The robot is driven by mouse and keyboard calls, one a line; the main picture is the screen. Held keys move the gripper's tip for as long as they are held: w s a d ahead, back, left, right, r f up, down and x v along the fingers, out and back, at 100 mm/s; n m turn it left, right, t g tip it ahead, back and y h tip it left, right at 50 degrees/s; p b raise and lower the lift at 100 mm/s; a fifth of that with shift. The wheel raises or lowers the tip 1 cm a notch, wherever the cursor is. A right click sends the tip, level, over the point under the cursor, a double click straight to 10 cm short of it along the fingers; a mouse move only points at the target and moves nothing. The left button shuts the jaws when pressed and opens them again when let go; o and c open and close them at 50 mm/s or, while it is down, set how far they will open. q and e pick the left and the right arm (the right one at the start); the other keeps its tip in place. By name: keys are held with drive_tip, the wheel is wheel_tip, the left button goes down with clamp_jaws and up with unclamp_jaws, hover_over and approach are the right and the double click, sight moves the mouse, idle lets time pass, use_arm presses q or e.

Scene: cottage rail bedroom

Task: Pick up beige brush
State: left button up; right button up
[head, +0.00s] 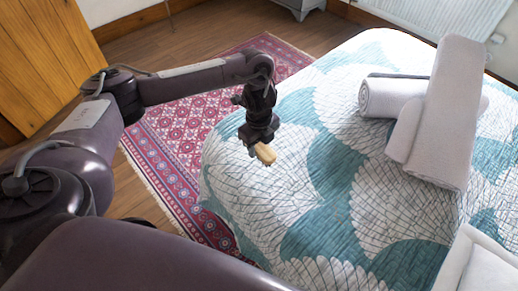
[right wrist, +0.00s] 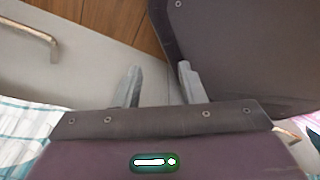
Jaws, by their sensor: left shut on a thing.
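The beige brush (head: 265,153) is a small tan block at the tip of my left gripper (head: 257,147) in the head view. My left gripper is shut on it, above the near left part of the bed; whether the brush touches the quilt is hard to tell. My right gripper (right wrist: 158,82) shows in the right wrist view with its two fingers apart and nothing between them. It is not in the head view.
The bed (head: 330,225) has a teal and white quilt. Rolled and folded towels (head: 440,115) lie on its right side. A red patterned rug (head: 175,125) covers the wooden floor on the left. A wooden door (head: 40,60) stands at far left.

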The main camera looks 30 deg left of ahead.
sight(259, 145)
use_arm(q)
wheel_tip(259, 145, up, 15)
drive_tip(key=p, duration=0.4)
drive_tip(key=shift+p, duration=0.35)
